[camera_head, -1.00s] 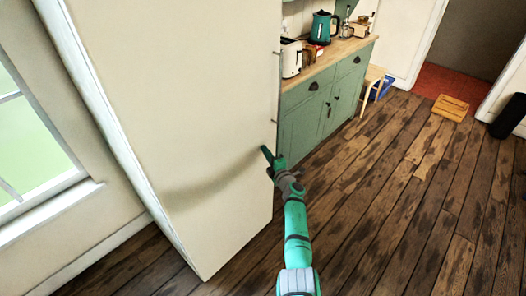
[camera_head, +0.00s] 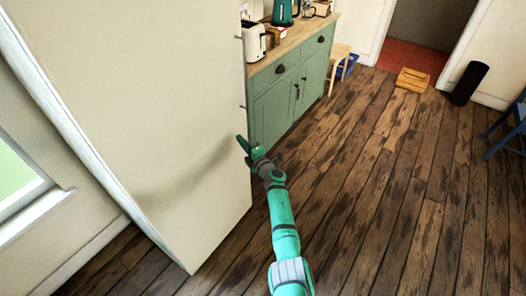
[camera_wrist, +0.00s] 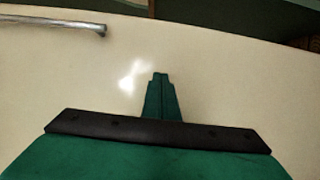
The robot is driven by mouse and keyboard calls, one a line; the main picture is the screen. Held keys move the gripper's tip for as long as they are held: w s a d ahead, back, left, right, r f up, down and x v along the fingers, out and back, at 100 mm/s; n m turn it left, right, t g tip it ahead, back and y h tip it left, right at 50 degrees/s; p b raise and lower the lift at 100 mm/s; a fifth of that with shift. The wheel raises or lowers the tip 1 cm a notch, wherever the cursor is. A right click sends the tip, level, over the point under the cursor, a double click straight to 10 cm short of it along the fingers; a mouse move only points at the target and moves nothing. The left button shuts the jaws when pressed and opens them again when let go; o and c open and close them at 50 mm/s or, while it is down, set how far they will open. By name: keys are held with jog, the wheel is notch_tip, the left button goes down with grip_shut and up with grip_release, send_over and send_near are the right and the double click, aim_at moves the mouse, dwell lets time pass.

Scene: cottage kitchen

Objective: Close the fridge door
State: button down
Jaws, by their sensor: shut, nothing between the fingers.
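The cream fridge (camera_head: 140,110) fills the left of the head view as a tall, smooth panel; small metal handle ends stick out at its right edge. In the wrist view, a cream fridge face (camera_wrist: 60,75) fills most of the picture, with a chrome handle (camera_wrist: 60,24) at upper left. My gripper (camera_head: 241,142) is at the panel's right edge in the head view, its fingers together and empty. In the wrist view my gripper (camera_wrist: 160,78) points at the cream face, close to it; contact cannot be told. How far the door stands open is not clear.
A green cabinet (camera_head: 291,93) with a wooden top stands beyond the fridge, bearing a toaster (camera_head: 255,42) and a kettle (camera_head: 283,10). A wooden stool (camera_head: 340,62) is past it. A window (camera_head: 15,175) is at left.

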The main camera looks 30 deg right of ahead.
jog(key=s+d, duration=0.5)
jog(key=s, duration=0.5)
jog(key=shift+s+d+f, duration=0.15)
jog(key=shift+d+f, duration=0.05)
